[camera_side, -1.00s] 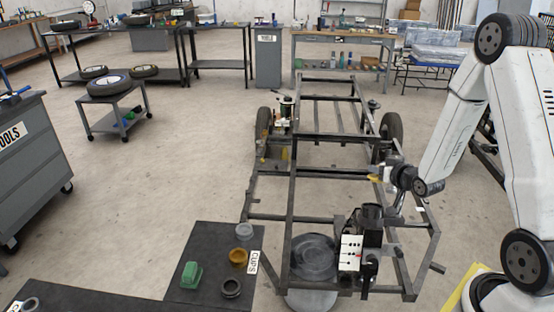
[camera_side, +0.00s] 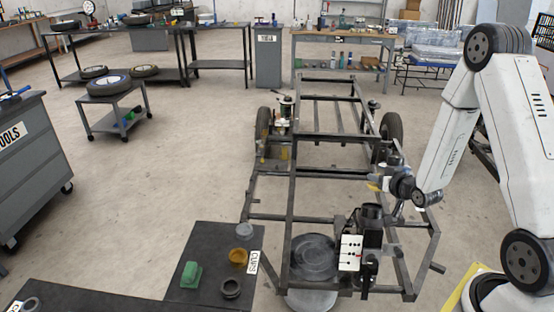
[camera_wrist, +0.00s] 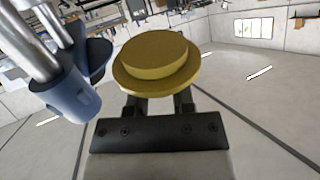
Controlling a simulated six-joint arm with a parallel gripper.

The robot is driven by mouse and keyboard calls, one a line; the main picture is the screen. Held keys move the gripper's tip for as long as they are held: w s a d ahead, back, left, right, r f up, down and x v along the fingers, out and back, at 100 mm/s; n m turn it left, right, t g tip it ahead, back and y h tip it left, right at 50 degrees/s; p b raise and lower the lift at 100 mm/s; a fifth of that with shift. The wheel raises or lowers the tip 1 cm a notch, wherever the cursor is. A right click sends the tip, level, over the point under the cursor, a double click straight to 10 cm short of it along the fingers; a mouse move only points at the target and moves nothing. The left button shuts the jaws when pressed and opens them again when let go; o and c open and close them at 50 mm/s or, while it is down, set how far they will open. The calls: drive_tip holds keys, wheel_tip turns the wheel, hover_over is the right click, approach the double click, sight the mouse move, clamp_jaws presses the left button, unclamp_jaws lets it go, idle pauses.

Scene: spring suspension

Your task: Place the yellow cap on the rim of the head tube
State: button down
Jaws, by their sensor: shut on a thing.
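The yellow cap (camera_wrist: 155,60) is a flanged disc with a raised round top, held at the jaws of my gripper (camera_wrist: 158,103). In the side view the cap (camera_side: 374,186) is a small yellow spot at the tip of my gripper (camera_side: 385,182), above the right part of the dark frame. My gripper is shut on the cap. In the wrist view a blue-grey cylinder (camera_wrist: 70,97) with metal rods stands left of the cap, apart from it in the picture. I cannot tell for sure which part is the head tube or see its rim.
The dark frame (camera_side: 292,200) fills the middle, with a black unit with a white panel (camera_side: 350,252) at its front.

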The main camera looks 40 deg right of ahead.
drive_tip(key=shift+f, duration=0.75)
drive_tip(key=shift+f, duration=0.15)
drive_tip(key=shift+f, duration=1.65)
drive_tip(key=shift+f, duration=0.6)
drive_tip(key=shift+c, duration=2.4)
unclamp_jaws()
drive_tip(key=shift+r, duration=0.15)
